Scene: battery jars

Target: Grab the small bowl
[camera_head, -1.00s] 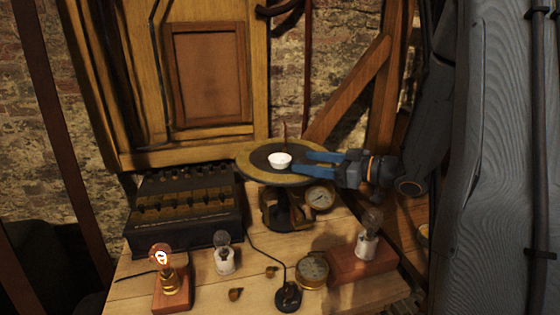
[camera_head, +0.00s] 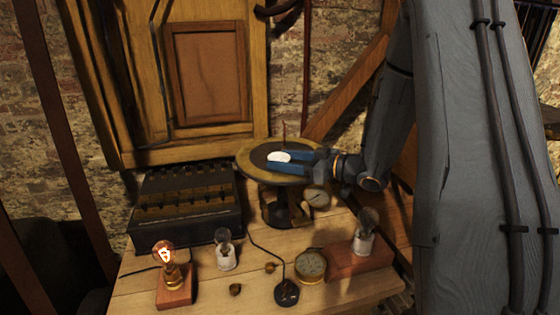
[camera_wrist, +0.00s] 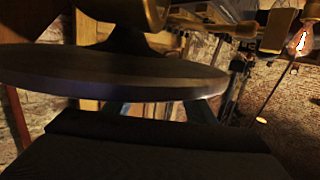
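The small white bowl (camera_head: 279,156) sits on the round table top (camera_head: 248,163), with its lower part hidden by a blue finger. My gripper (camera_head: 283,160) comes in from the right, low over the table top. Its two blue fingers are apart, the near one in front of the bowl and the far one by its right side. I cannot tell whether they touch it. In the wrist view the table top (camera_wrist: 110,75) shows nearly edge-on, with parts of the spread fingers beyond it. The bowl does not show there.
A thin upright rod (camera_head: 284,132) stands at the table top's back edge. A dark battery box (camera_head: 187,207) is to the left.

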